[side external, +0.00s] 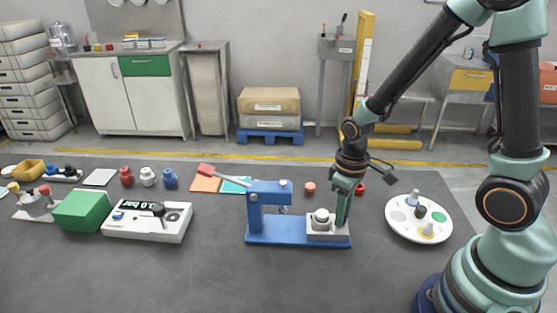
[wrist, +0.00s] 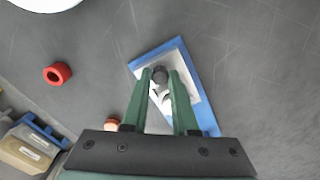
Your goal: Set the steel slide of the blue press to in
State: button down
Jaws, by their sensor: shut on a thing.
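The blue press (side external: 268,194) stands mid-table, its red-tipped lever raised to the left. Its steel slide (side external: 326,236) sits at the right end of the blue base, out to the right of the press head, with a round grey piece (side external: 321,218) on it. My gripper (side external: 342,220) points down at the slide's right end. In the wrist view, the fingers of my gripper (wrist: 160,76) are shut on a small dark grey knob (wrist: 160,73) over the pale slide plate (wrist: 185,58). The fingers hide part of the slide.
A white round tray (side external: 404,229) with small pieces stands to the right. A red ring (side external: 360,188) and an orange piece (side external: 310,187) lie behind the press. A white scale-like box (side external: 148,222) and a green block (side external: 84,211) stand left. The table in front is clear.

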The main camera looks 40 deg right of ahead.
aim_at(322, 215)
dwell(0.4)
jog(key=w+a, duration=0.3)
jog(key=shift+w+a, duration=0.2)
jog(key=c, duration=0.7)
grip_release()
jog(key=shift+r, duration=0.15)
notch_tip(322, 215, up, 12)
jog(key=shift+f, duration=0.1)
